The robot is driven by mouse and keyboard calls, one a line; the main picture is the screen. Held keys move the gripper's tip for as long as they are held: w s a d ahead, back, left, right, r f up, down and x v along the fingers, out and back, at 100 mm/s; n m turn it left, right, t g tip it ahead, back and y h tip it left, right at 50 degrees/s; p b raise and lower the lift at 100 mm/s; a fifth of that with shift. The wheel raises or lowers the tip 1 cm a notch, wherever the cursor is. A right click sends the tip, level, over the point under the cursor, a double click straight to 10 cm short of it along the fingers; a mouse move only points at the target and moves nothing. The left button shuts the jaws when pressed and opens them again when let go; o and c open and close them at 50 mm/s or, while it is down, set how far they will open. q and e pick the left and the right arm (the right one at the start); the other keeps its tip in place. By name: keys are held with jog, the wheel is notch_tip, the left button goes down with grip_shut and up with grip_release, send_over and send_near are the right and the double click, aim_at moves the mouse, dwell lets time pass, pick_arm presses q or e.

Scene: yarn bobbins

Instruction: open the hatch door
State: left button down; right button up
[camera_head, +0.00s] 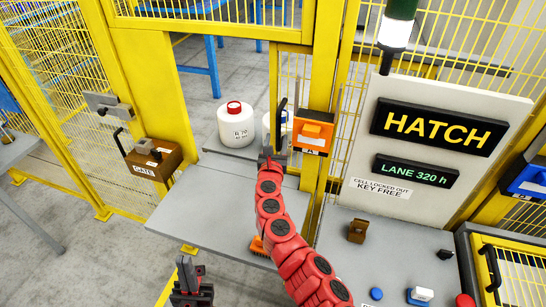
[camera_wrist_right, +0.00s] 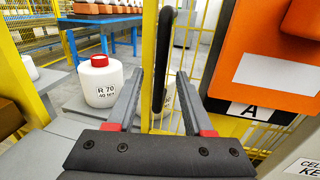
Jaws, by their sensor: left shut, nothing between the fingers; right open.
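The hatch door is hard to separate from the yellow mesh fence; a black upright bar handle (camera_head: 281,120) stands beside the yellow post near the orange box marked A. The right wrist view shows the handle (camera_wrist_right: 163,60) close up, in front of yellow bars and mesh. My right gripper (camera_head: 272,154) is open at the end of the red arm. In the right wrist view its fingers (camera_wrist_right: 158,90) lie on either side of the handle's lower part, and I cannot tell whether they touch it. My left gripper (camera_head: 190,278) is shut and empty at the bottom left, away from the handle.
A white bobbin (camera_head: 236,128) with a red top stands behind the grey shelf (camera_head: 200,215); another is partly hidden. The orange box (camera_head: 314,132) sits right of the handle. A HATCH sign panel (camera_head: 365,165) stands on the right counter. A brown GATE box (camera_head: 153,158) is at left.

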jog(key=s+a+b, duration=0.1)
jog(key=s, duration=0.7)
jog(key=shift+s+b, duration=0.4)
